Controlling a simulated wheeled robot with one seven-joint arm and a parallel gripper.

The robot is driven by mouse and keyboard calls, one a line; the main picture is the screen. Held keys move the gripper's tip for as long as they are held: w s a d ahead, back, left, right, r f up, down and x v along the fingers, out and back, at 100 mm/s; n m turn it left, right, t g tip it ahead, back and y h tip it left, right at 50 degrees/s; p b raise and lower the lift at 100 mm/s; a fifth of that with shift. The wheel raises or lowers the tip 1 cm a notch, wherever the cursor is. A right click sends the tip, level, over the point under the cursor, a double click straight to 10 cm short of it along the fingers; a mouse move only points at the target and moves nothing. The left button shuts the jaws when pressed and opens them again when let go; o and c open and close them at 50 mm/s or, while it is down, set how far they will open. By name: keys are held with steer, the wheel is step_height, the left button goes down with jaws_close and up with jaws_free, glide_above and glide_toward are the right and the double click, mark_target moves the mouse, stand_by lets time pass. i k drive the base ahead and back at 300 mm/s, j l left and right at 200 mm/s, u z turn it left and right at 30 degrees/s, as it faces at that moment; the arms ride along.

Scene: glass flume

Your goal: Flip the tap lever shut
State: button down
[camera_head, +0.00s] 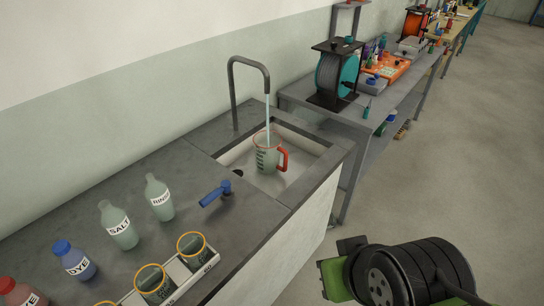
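The tap lever (216,193) is a blue handle on the grey counter, just left of the sink. The grey spout (250,62) arches over the sink, and a pale stream of water (268,112) runs from it into a jug. The clear jug (267,154) has a red handle and stands upright in the sink. My gripper (340,265), with dark and green parts, is at the bottom right, over the floor beyond the counter's front edge. It is well apart from the lever. Its fingers are not clear enough to tell open from shut.
The sink (308,152) is set into the counter (195,143). Left of the lever stand the RINSE bottle (159,197), SALT bottle (118,225) and DYE bottle (74,260). A rack (204,268) with yellow-rimmed beakers lies along the front edge. A cluttered workbench (300,92) stands behind.

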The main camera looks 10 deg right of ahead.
mark_target(226, 188)
steer(key=j+u, duration=0.1)
steer(key=u, duration=0.35)
steer(key=i+u, duration=0.15)
steer(key=u, duration=0.8)
steer(key=i+u, duration=0.15)
steer(key=u, duration=0.3)
